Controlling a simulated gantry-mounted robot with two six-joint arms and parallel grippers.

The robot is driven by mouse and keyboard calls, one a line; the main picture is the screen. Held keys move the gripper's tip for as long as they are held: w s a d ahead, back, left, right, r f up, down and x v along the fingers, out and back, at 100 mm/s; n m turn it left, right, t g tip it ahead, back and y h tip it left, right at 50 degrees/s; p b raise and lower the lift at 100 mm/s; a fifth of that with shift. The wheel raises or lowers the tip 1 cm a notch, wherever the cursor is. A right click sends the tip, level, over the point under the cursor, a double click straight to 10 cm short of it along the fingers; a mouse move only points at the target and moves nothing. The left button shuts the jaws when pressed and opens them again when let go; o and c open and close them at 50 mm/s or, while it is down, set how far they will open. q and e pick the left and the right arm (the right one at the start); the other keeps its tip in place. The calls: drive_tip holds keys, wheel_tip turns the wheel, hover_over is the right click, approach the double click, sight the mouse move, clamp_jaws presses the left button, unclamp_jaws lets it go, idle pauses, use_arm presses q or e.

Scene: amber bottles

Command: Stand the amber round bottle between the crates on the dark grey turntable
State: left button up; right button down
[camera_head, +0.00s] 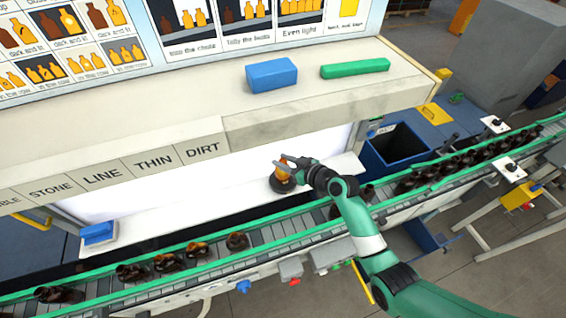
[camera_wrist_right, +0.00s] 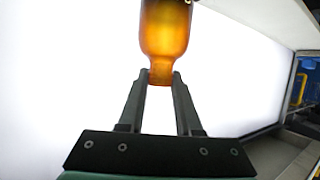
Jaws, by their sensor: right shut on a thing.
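The amber round bottle (camera_head: 283,172) glows orange at the dark grey turntable (camera_head: 280,187), a small dark disc in front of the bright white panel. My right gripper (camera_head: 286,161) is shut on the bottle near its top. In the right wrist view the neck of the bottle (camera_wrist_right: 166,35) sits between the fingertips (camera_wrist_right: 161,77). The bottle looks upright over the disc; whether its base touches the disc I cannot tell. I make out no crates beside it. My left gripper is not in view.
A conveyor (camera_head: 283,232) with green rails carries several brown bottles along the front. A dark blue bin (camera_head: 396,147) stands to the right. A blue block (camera_head: 271,75) and a green block (camera_head: 354,68) lie on the ledge above. A blue block (camera_head: 97,232) lies at left.

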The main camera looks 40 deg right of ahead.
drive_tip(key=shift+f, duration=0.15)
drive_tip(key=shift+f, duration=0.15)
drive_tip(key=c, duration=0.6)
unclamp_jaws()
